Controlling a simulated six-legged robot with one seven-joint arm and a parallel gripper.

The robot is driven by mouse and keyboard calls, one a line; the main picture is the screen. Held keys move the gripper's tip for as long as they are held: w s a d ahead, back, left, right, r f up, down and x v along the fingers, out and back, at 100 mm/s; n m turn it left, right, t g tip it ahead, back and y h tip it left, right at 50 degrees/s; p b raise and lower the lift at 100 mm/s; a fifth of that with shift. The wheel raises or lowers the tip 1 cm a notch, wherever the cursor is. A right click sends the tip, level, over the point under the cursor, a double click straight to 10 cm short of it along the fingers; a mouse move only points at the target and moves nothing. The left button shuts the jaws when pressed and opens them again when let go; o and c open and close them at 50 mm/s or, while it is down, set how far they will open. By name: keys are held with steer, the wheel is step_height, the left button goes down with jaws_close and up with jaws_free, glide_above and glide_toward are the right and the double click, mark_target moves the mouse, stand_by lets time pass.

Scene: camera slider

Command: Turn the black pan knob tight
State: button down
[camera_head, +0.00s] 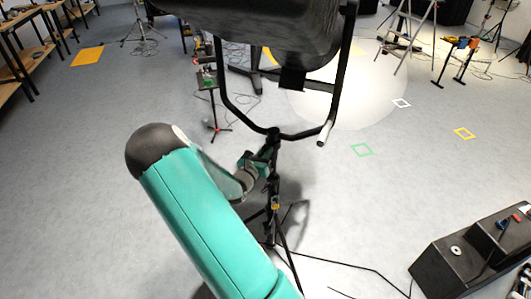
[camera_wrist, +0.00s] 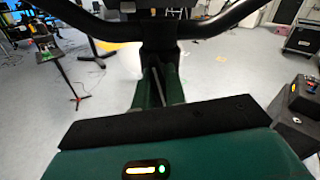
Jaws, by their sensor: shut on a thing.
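A large black lamp head (camera_head: 265,30) hangs in a black yoke (camera_head: 228,108) on a black tripod stand (camera_head: 276,215). My gripper (camera_head: 267,158) is at the top of the stand, just under the yoke's middle. In the wrist view my gripper's two green fingers (camera_wrist: 157,88) reach forward to a black fitting (camera_wrist: 158,45) under the yoke bar. The fingers are shut on the black pan knob there. The fingers and the dark fitting mostly hide the knob, and its turn angle cannot be told.
A black case with controls (camera_head: 470,255) stands at the lower right. A cable runs over the floor near the stand. A small stand with a red-footed tripod (camera_head: 215,125) is behind on the left. Open grey floor (camera_head: 80,190) lies to the left.

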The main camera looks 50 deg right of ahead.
steer(key=m, duration=0.4)
steer(key=shift+m, duration=2.2)
steer(key=c, duration=1.4)
jaws_free()
steer(key=shift+c, duration=0.2)
steer(key=v, duration=1.4)
